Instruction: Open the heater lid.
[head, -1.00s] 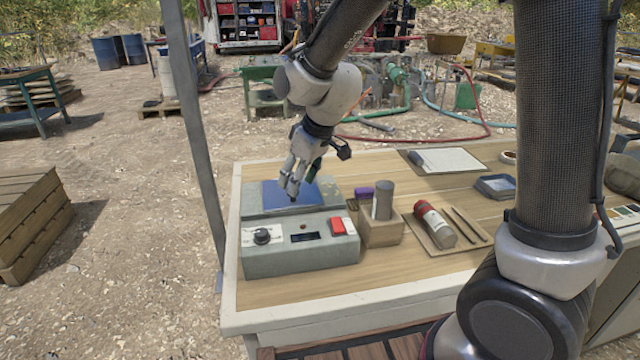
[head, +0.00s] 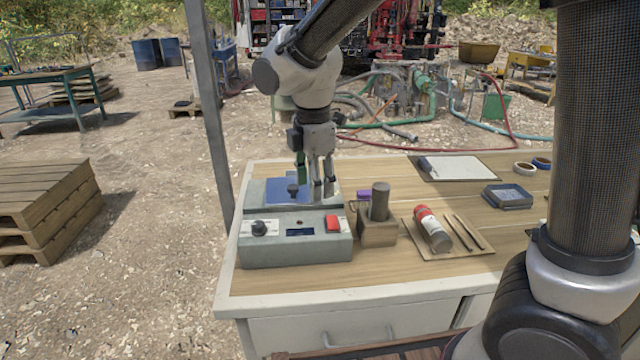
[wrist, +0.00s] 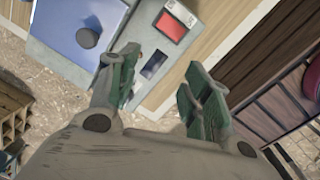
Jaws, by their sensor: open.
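The heater is a grey box (head: 297,252) on the left of the wooden-topped table, with a dial, a dark display and a red switch on its front. Its blue lid (head: 272,190) lies flat and closed on top, with a dark round knob (head: 293,190). The lid (wrist: 62,40) and knob (wrist: 87,37) also show in the wrist view. My gripper (head: 323,199) is open and empty, pointing down just right of the knob and apart from it. In the wrist view my gripper's green-padded fingers (wrist: 160,88) are spread over the heater's front panel.
A metal post (head: 207,110) rises at the table's left. Bare tabletop lies in front.

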